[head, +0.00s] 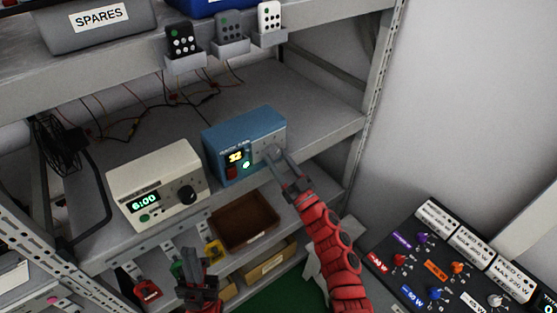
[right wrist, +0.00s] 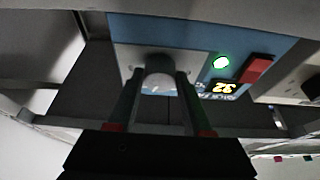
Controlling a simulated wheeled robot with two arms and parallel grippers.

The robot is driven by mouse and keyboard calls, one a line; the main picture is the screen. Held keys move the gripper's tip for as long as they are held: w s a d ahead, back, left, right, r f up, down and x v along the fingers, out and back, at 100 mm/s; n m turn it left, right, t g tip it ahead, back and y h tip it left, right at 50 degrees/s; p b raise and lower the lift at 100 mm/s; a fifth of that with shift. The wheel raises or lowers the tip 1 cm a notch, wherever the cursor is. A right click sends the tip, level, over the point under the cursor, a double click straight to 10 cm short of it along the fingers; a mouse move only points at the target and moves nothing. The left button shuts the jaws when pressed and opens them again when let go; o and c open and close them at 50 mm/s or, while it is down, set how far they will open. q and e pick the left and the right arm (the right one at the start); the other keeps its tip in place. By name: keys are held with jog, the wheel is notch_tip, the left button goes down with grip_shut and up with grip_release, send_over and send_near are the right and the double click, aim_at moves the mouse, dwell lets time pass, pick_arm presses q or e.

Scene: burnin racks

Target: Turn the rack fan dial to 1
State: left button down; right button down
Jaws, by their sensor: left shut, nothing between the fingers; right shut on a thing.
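The blue rack fan unit (head: 228,138) stands on the middle shelf, with a yellow "32" display (head: 236,156), a lit green button (head: 246,165) and a red switch (head: 231,172). My right gripper (head: 273,158) reaches in from the lower right and is shut on the dial; both fingers flank the knob in the right wrist view (right wrist: 158,82). The dial's pointer and scale marks are too small or hidden to read. My left gripper (head: 188,258) is shut and empty, low in front of the shelves.
A cream unit (head: 155,177) showing "6:00" with a black knob stands left of the blue unit. A brown tray (head: 245,220) lies below. Remotes hang in holders (head: 185,60) above. A black panel (head: 440,265) with coloured knobs is at lower right.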

jog(key=shift+n+y, duration=0.4)
jog(key=shift+n, duration=0.2)
jog(key=n+g+y+b, duration=0.1)
jog(key=n, duration=0.2)
jog(key=n+g+y+b, duration=0.1)
jog(key=n+g, duration=0.1)
jog(key=n, duration=0.1)
jog(key=shift+w+d+n+b, duration=0.15)
jog(key=shift+n+b, duration=0.15)
jog(key=shift+b, duration=0.1)
jog(key=shift+d+r+n+g+y+b, duration=0.15)
jog(key=shift+n+g+b, duration=0.5)
jog(key=shift+n, duration=0.8)
jog(key=shift+r+n+g+y+b, duration=0.1)
jog(key=shift+n+g+y+b, duration=0.35)
jog(key=shift+n, duration=1)
jog(key=shift+w+g, duration=0.1)
jog(key=shift+g, duration=0.3)
jog(key=shift+c, duration=1.6)
grip_release()
jog(key=shift+d, duration=0.1)
